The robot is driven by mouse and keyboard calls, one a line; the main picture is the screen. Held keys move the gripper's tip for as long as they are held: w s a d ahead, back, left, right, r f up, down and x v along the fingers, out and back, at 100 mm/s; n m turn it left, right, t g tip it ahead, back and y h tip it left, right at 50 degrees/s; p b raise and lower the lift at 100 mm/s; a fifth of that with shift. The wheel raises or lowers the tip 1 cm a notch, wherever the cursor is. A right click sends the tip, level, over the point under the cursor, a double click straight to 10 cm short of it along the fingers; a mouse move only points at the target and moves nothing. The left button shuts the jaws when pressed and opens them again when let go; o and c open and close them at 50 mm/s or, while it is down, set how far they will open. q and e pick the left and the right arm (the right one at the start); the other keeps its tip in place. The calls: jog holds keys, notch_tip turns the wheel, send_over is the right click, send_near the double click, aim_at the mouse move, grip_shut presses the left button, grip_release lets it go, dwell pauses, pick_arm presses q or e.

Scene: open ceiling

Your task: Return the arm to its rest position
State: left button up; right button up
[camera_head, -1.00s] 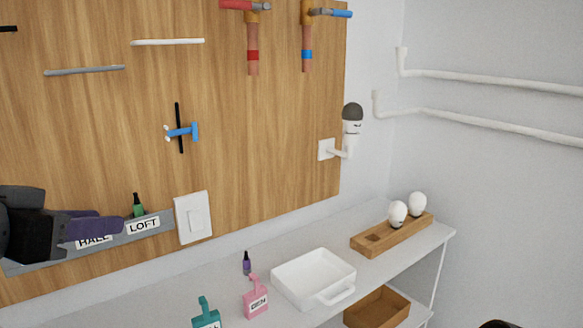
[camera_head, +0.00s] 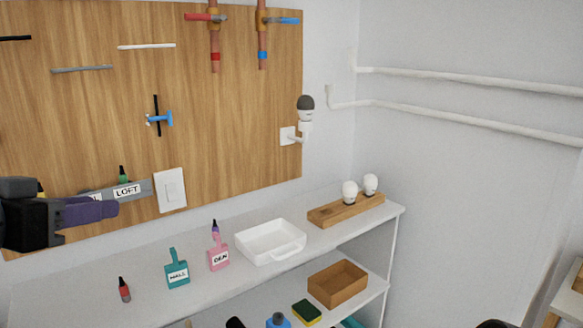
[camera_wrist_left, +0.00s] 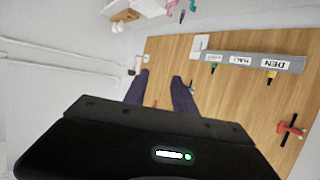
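My left gripper (camera_head: 108,211) comes in from the left in the head view, in front of the lower part of the wooden wall board (camera_head: 230,130). In the left wrist view its two purple fingers (camera_wrist_left: 160,82) stand apart with nothing between them, so it is open and empty. The grey label strip (camera_head: 143,190) with LOFT shows just behind the gripper; part of the strip is hidden by it. My right gripper is not seen.
A white shelf (camera_head: 75,275) below the board holds a white tray (camera_head: 270,240), a teal tag (camera_head: 177,270), a pink tag (camera_head: 218,256) and a wooden bulb holder (camera_head: 330,213). Taps and rods stick out of the board. White pipes (camera_head: 450,78) run along the right wall.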

pick_arm(q)
jog(key=w+d+f+n, duration=0.2)
jog(key=w+d+f, duration=0.5)
jog(key=w+f, duration=0.3)
jog(key=w+d+f+g+p, duration=0.1)
jog(key=w+d+f+g, duration=0.15)
jog(key=f, duration=0.95)
jog(key=w+d+f+g, duration=0.1)
jog(key=w+d+f, duration=0.25)
jog(key=f, duration=0.75)
jog(key=s+d+f+n+g, duration=0.15)
jog(key=s+f, duration=0.25)
jog(key=f, duration=0.6)
jog(key=s+d+f+g, duration=0.2)
jog(key=s+f, duration=0.2)
jog(key=f, duration=0.5)
jog(key=s+d+f+g, duration=0.1)
jog(key=s+f+g, duration=0.2)
jog(key=s+f, duration=0.5)
jog(key=s+d+f+n+g+p, duration=0.1)
jog(key=s+d+f+g, duration=0.1)
jog(key=s+f, duration=0.7)
jog(key=s+g, duration=0.1)
jog(key=s, duration=0.4)
jog(key=shift+h, duration=0.3)
